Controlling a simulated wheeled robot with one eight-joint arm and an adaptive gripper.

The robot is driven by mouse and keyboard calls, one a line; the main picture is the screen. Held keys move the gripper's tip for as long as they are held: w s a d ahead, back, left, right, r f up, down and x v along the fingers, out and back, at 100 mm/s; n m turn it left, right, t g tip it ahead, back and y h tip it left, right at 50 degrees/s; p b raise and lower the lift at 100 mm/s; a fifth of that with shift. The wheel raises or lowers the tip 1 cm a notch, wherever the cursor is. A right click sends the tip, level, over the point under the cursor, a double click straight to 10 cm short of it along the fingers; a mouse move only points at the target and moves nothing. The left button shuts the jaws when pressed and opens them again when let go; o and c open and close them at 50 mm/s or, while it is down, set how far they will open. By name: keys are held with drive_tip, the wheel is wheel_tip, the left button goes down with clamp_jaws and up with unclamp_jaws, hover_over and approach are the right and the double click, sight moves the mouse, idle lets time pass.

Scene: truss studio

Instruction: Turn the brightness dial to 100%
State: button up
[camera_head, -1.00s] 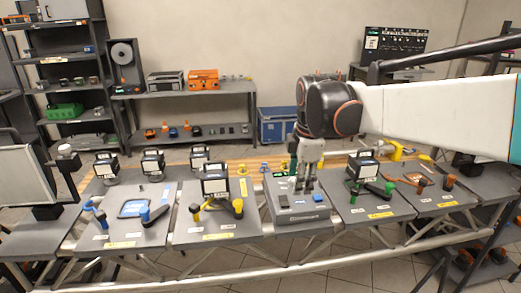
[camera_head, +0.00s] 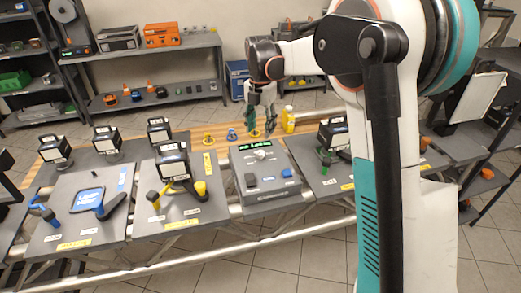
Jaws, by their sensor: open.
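A grey control box (camera_head: 272,192) stands on the truss bench near the middle of the head view. It has a green-lit display (camera_head: 254,147) at its back edge, a small pale knob (camera_head: 260,155) that looks like the brightness dial, a black button (camera_head: 251,180) and a blue button (camera_head: 287,173). The dial's setting is too small to read. My gripper (camera_head: 261,131) points down just behind the box, over the wooden strip. Its fingers are apart and hold nothing that I can see. It looks clear of the dial.
A yellow bottle-like object (camera_head: 288,119) stands right of my gripper. Panels with levers (camera_head: 178,188) flank the box on the left. My arm hides much of the right side.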

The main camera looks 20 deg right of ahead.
sight(260, 152)
wheel_tip(260, 152, down, 10)
drive_tip(key=b, duration=0.2)
drive_tip(key=shift+b, duration=0.3)
drive_tip(key=c, duration=1.1)
